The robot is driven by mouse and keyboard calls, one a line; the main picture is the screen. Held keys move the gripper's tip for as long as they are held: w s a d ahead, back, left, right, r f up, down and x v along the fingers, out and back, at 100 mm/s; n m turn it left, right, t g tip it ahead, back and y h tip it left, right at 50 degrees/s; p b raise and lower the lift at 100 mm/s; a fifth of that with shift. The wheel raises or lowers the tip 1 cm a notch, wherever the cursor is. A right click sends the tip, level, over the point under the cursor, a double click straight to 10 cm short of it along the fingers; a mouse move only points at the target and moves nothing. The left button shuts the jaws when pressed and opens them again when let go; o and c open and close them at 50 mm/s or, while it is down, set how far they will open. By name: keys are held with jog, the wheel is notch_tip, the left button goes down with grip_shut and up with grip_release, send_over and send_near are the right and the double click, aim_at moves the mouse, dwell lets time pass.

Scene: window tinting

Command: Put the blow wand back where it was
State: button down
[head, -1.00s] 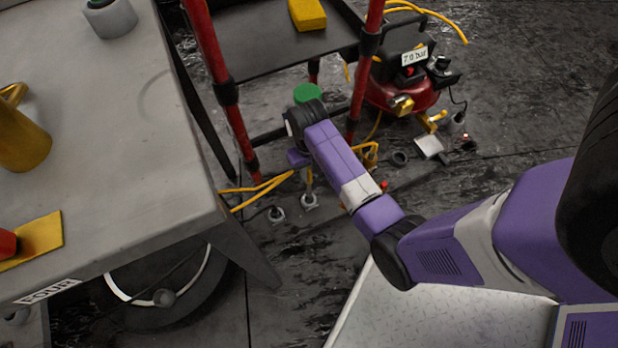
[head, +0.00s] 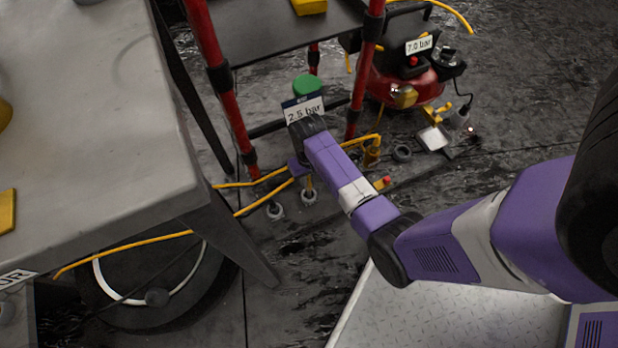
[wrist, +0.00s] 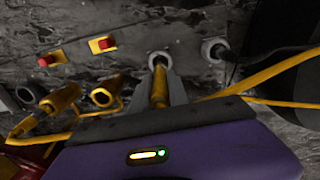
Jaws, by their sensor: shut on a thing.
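The blow wand (wrist: 159,88) is a slim yellow rod. My gripper (wrist: 161,90) is shut on it, with a grey finger on either side. The wand's far end lines up with a pale round holder (wrist: 160,60) at floor level; I cannot tell whether it is inside or just above it. In the head view a short piece of the wand (head: 309,182) shows below my wrist, over the same holder (head: 308,196). My fingers are mostly hidden there by my wrist.
A second round holder (wrist: 213,50) beside it has a black hose. Yellow hoses (head: 240,184) cross the floor. A red-legged cart (head: 222,85), a red compressor (head: 400,85) and a grey bench (head: 100,120) stand close around. Red buttons on yellow boxes (wrist: 102,44) are nearby.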

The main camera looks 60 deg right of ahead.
jog(key=shift+f, duration=0.1)
jog(key=c, duration=1.3)
grip_release()
jog(key=shift+o, duration=0.2)
